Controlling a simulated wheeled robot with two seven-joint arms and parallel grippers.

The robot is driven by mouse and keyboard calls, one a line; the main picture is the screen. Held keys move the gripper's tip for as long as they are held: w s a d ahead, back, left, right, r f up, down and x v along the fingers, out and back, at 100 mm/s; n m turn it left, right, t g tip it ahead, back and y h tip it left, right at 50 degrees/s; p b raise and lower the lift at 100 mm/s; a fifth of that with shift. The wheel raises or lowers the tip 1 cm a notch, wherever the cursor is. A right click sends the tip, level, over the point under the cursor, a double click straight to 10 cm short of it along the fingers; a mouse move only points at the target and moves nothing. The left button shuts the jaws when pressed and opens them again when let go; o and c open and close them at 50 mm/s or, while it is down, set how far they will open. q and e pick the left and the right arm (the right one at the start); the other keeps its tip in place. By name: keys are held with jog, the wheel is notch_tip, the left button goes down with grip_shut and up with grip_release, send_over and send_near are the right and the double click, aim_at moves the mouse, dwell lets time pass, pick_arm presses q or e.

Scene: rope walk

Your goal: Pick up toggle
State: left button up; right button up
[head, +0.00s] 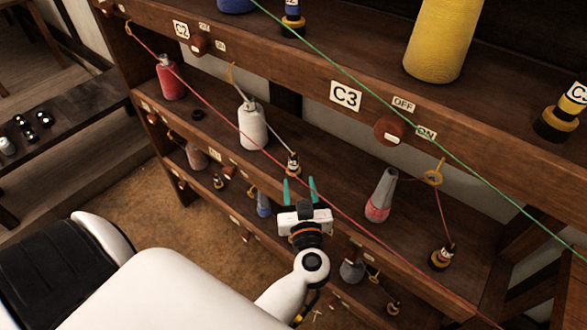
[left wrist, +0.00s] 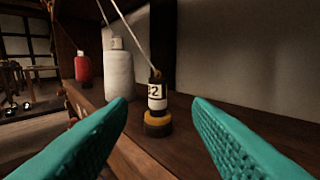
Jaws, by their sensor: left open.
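A small black toggle with a white label reading 2 and a yellow-ringed base (left wrist: 157,122) stands upright on the shelf in the left wrist view. A pale cord runs up from its top. It also shows small in the head view (head: 292,166), just beyond my left gripper. My left gripper (head: 299,188) is open, with teal fingers spread. In the left wrist view the toggle stands between and beyond the fingertips (left wrist: 160,108), apart from both. My right gripper is not in view.
A white spool (left wrist: 118,76) stands left of the toggle, with a red spool (left wrist: 82,68) beyond. A red line (head: 240,133) and a green line (head: 400,100) stretch across the rack. The shelf (head: 345,198) is clear right of the toggle, up to a grey-red spool (head: 381,196).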

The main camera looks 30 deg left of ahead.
aim_at(294, 164)
pick_arm(q)
jog(key=x, duration=0.9)
jog(key=shift+w+a+f, duration=0.15)
jog(key=shift+a, duration=0.15)
grip_shut()
